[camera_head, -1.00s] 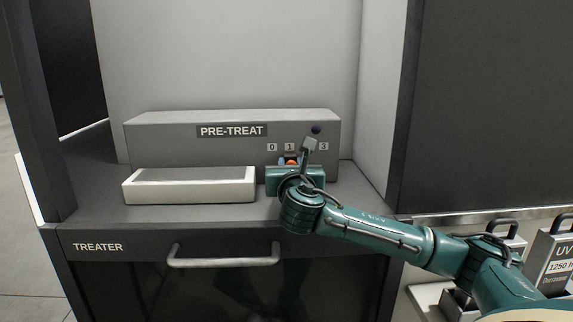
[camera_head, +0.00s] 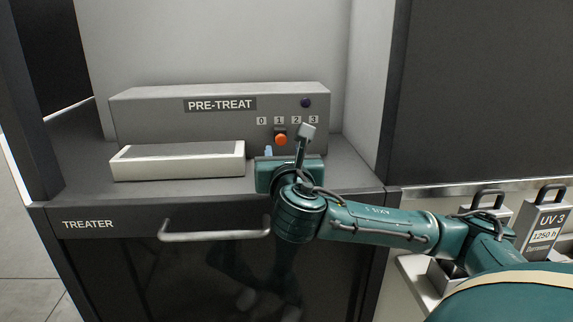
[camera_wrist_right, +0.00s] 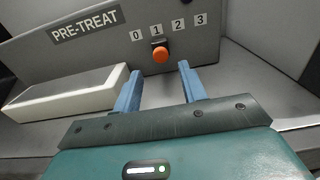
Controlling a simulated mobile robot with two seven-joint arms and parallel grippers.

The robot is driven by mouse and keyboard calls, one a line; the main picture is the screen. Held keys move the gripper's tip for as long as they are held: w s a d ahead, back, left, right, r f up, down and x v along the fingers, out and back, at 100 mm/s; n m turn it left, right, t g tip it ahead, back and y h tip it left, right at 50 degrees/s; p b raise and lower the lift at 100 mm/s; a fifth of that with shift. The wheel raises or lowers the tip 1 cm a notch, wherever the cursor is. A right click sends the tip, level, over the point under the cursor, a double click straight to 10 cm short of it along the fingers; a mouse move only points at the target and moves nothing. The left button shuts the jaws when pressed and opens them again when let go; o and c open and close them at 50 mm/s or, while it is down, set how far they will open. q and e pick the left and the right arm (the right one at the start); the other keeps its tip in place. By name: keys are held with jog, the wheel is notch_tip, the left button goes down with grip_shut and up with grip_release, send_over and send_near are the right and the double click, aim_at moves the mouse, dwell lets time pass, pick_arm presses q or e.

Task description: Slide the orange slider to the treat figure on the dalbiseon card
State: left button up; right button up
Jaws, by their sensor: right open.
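The orange slider (camera_head: 281,139) is a round knob on the front of the grey PRE-TREAT unit (camera_head: 145,118). It sits in a short dark slot below the figure 1, and it also shows there in the right wrist view (camera_wrist_right: 161,55). The figures 0, 1, 2 and 3 run left to right above it. My right gripper (camera_wrist_right: 160,74) is open and empty, with its two blue fingers apart, just short of and below the knob. In the head view the wrist hides most of the fingers. No dalbiseon card shows. My left gripper is out of view.
A white-rimmed tray (camera_head: 178,172) stands left of the slider, beside my right gripper. A dark purple button (camera_head: 305,103) is above the figures. A cabinet handle (camera_head: 215,236) sticks out below.

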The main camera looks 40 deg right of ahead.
jog(key=shift+v, duration=2.4)
